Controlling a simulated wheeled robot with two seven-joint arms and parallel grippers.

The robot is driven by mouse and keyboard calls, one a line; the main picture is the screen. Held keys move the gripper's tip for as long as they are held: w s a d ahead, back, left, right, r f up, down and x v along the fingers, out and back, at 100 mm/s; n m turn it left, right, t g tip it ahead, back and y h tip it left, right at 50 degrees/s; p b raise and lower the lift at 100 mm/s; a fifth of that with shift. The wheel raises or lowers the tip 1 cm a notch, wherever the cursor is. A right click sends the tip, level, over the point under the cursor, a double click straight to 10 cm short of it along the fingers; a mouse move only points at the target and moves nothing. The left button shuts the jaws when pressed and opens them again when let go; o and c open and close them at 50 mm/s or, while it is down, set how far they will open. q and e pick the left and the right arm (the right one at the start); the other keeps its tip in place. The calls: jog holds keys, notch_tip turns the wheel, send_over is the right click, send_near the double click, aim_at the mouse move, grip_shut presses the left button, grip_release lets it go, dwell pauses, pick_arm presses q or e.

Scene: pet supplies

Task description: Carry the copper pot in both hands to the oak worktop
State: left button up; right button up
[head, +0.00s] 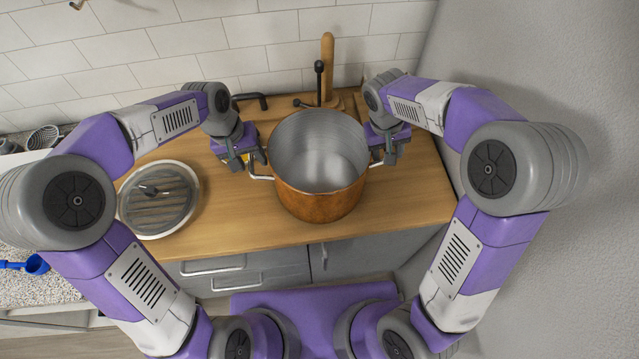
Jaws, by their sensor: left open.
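The copper pot (318,203), open and empty with a steel inside, is upright over the oak worktop (225,215), near its front middle. It looks to be standing on the wood, though its base contact is hard to see. My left gripper (256,162) is open at the pot's left handle (261,177), with its fingers close to the bar. My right gripper (383,157) is at the right handle, which is mostly hidden behind it; I cannot tell whether its fingers are shut.
A round glass lid (158,215) lies left of the pot. A wooden upright (327,60) and a black-knobbed thing (319,70) stand behind the pot. A blue scoop (36,264) is on the speckled counter (40,290). A grey wall (560,80) closes the right side.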

pick_arm(q)
notch_tip(320, 180, up, 11)
jog(key=a, duration=0.2)
pick_arm(e)
notch_tip(320, 180, up, 12)
jog(key=a, duration=0.2)
jog(key=shift+a, duration=0.15)
pick_arm(q)
jog(key=shift+s+a+r, duration=0.1)
pick_arm(e)
jog(key=shift+s, duration=0.1)
dwell(0.3)
